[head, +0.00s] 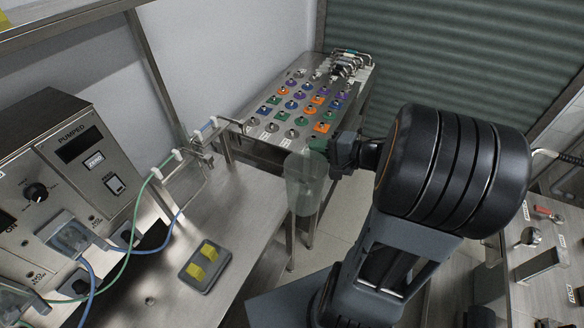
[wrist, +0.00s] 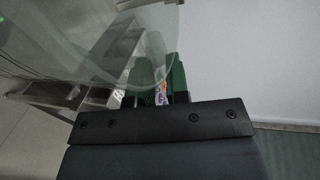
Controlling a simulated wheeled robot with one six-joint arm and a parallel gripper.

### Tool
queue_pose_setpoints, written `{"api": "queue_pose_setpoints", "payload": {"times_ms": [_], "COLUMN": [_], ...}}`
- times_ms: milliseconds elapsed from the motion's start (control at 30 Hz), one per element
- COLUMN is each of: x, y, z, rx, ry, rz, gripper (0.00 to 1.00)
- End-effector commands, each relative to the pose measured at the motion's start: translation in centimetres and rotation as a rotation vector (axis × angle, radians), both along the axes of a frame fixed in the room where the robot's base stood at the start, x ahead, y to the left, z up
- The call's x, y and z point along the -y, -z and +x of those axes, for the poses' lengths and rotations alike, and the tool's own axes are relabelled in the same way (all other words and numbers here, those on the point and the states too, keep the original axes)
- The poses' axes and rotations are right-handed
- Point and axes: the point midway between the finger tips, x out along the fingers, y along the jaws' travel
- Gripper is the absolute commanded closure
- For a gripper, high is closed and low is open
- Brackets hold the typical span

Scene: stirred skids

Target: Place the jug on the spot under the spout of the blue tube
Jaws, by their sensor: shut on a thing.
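The jug (head: 305,185) is clear and see-through. It hangs roughly upright from my gripper (head: 322,146), in the air beyond the right edge of the steel bench. My gripper is shut on it near the top. In the wrist view, the jug's rounded clear wall (wrist: 110,45) fills the upper left, just beyond the green fingers (wrist: 158,82) of my gripper. The blue tube (head: 176,222) runs from the pump cabinet over the bench towards a small rack (head: 197,150) at the bench's far end. Its spout and the spot under it are too small to tell apart there.
The pump cabinet (head: 72,165) stands at the left, with a green tube (head: 136,212) alongside. A grey tray with yellow blocks (head: 198,284) lies on the bench (head: 235,205). A table of coloured knobs (head: 285,140) stands behind the jug. Another worktop (head: 535,285) is at right.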

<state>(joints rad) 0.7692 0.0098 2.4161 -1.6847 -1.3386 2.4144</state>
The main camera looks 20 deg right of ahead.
Motion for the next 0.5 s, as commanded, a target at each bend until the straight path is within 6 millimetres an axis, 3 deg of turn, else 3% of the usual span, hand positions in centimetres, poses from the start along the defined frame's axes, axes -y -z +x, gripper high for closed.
{"api": "queue_pose_setpoints", "payload": {"times_ms": [367,500], "x": [1.3,1.6], "y": [4.0,6.6], "z": [8.4,10.3], "rx": [-0.003,-0.003], "ry": [-0.007,-0.006], "rz": [0.003,0.003], "gripper": [1.00,1.00]}}
